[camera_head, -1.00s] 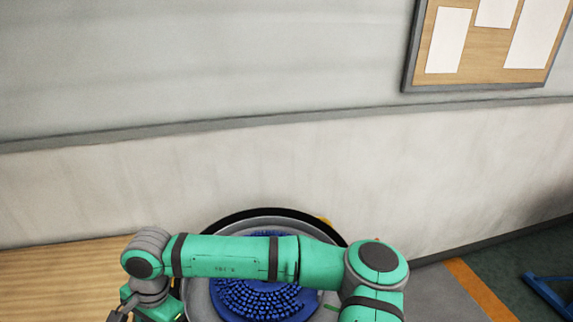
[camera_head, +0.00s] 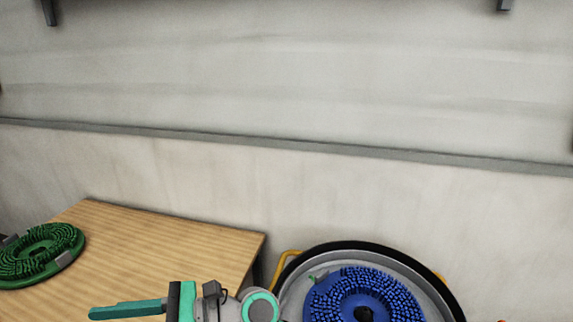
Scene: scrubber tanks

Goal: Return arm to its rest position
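My arm's end shows at the bottom of the head view, in front of the wooden table. My gripper (camera_head: 112,311) points left, with its teal fingers seen from the side. I see no object held in it, but the gap between the fingers cannot be made out. The rest of my arm is mostly below the picture's edge.
A blue round brush (camera_head: 335,292) lies in a grey round tub with a black rim (camera_head: 443,284) and yellow handles, at the lower right. A green round brush (camera_head: 40,252) is on the wooden table (camera_head: 190,239) at the left. A wall stands behind.

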